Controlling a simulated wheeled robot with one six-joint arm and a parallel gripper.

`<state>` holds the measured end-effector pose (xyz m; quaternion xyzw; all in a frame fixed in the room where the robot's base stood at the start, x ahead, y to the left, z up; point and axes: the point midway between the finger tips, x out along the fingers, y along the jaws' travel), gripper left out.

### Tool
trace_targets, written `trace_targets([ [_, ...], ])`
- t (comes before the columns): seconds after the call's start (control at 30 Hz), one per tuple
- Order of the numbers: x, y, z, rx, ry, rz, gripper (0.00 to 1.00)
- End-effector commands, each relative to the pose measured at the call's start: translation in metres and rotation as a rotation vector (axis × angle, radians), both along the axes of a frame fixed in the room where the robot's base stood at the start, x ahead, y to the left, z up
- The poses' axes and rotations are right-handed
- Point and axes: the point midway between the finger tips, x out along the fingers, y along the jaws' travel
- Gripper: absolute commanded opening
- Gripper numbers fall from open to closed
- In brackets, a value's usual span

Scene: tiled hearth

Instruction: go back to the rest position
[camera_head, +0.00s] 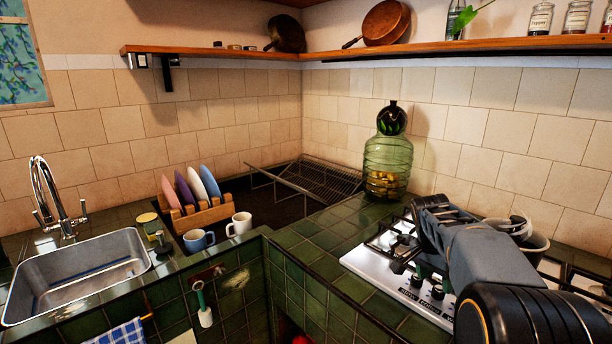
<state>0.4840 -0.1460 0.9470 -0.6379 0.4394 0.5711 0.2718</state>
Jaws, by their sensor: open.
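My gripper (404,258) is at the end of my dark grey arm, which reaches in from the lower right. It is over the white gas hob (385,270) and points down toward it. The jaws are open, and I see nothing held between them. My own wrist and arm links hide part of the hob behind and below them.
A green glass jar (388,165) stands on the tiled counter behind the hob. A metal rack (318,178), a plate holder with plates (197,215), two mugs (239,224) and a sink (78,276) are further left. A wooden shelf (450,47) runs above. The counter left of the hob is clear.

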Motion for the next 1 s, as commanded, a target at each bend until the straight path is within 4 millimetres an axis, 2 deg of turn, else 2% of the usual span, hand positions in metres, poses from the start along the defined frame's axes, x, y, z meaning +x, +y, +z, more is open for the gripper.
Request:
trace_targets([
  [0.1, -0.028, 0.031, 0.009, 0.061, 0.009, 0.31, 0.61],
  [0.3, -0.088, 0.086, 0.022, 0.112, -0.029, 0.78, 0.61],
  [0.43, -0.128, 0.114, 0.032, 0.117, -0.07, 0.968, 0.61],
  [0.6, -0.166, 0.135, 0.045, 0.118, -0.12, 1.046, 0.61],
  [0.7, -0.178, 0.141, 0.056, 0.112, -0.142, 1.065, 0.61],
  [0.83, -0.18, 0.147, 0.074, 0.089, -0.181, 1.086, 0.61],
  [1.0, -0.18, 0.149, 0.078, 0.085, -0.187, 1.096, 0.61],
])
